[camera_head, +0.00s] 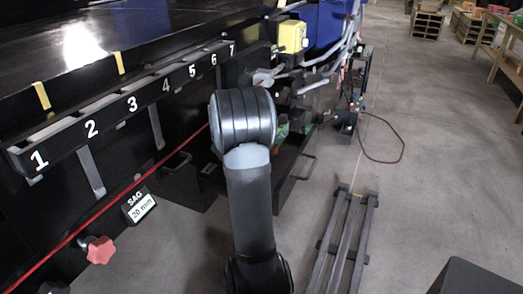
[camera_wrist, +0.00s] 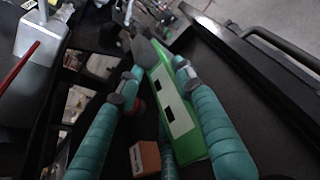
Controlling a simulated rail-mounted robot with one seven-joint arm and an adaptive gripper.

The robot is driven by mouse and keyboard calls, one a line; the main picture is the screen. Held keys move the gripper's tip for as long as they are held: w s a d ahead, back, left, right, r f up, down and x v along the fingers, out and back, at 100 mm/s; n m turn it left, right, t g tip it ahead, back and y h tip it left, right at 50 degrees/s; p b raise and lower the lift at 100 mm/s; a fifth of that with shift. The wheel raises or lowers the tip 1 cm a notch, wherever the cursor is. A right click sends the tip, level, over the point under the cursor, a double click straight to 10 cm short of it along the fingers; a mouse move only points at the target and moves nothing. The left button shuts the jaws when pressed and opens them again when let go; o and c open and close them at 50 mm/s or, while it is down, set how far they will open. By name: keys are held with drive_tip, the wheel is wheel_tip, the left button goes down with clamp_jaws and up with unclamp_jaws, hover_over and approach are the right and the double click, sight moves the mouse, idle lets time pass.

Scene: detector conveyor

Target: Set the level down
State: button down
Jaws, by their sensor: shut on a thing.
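The level (camera_wrist: 177,115) is a green bar with a pale face and dark marks, seen in the wrist view. My gripper (camera_wrist: 157,77) has teal ribbed fingers on either side of the level, shut on it. The level runs lengthwise between the fingers, and a dark grey piece (camera_wrist: 148,53) shows at its far end. Whether its underside touches anything is unclear. In the head view my arm hides the gripper; a small green patch beyond the arm is too small to identify.
In the wrist view, an orange block (camera_wrist: 145,158) lies below the fingers, a dark compartmented holder (camera_wrist: 73,93) is at left, and a black drawer-like wall (camera_wrist: 265,85) at right. In the head view, a numbered black rail (camera_head: 110,112) runs along the left; floor at right is mostly open.

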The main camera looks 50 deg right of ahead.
drive_tip(key=w+f, duration=0.1)
drive_tip(key=w, duration=0.2)
drive_tip(key=w+f, duration=0.1)
drive_tip(key=shift+w+a+f, duration=0.25)
drive_tip(key=shift+a+f, duration=0.1)
drive_tip(key=shift+a, duration=0.05)
drive_tip(key=shift+f+b, duration=0.5)
drive_tip(key=shift+f, duration=1.45)
drive_tip(key=shift+f, duration=0.1)
drive_tip(key=shift+f, duration=0.15)
drive_tip(key=c, duration=1.4)
unclamp_jaws()
drive_tip(key=shift+c, duration=0.2)
drive_tip(key=shift+r, duration=0.2)
drive_tip(key=shift+a+r, duration=0.15)
drive_tip(key=shift+a, duration=0.15)
drive_tip(key=v, duration=0.7)
drive_tip(key=shift+s, duration=0.1)
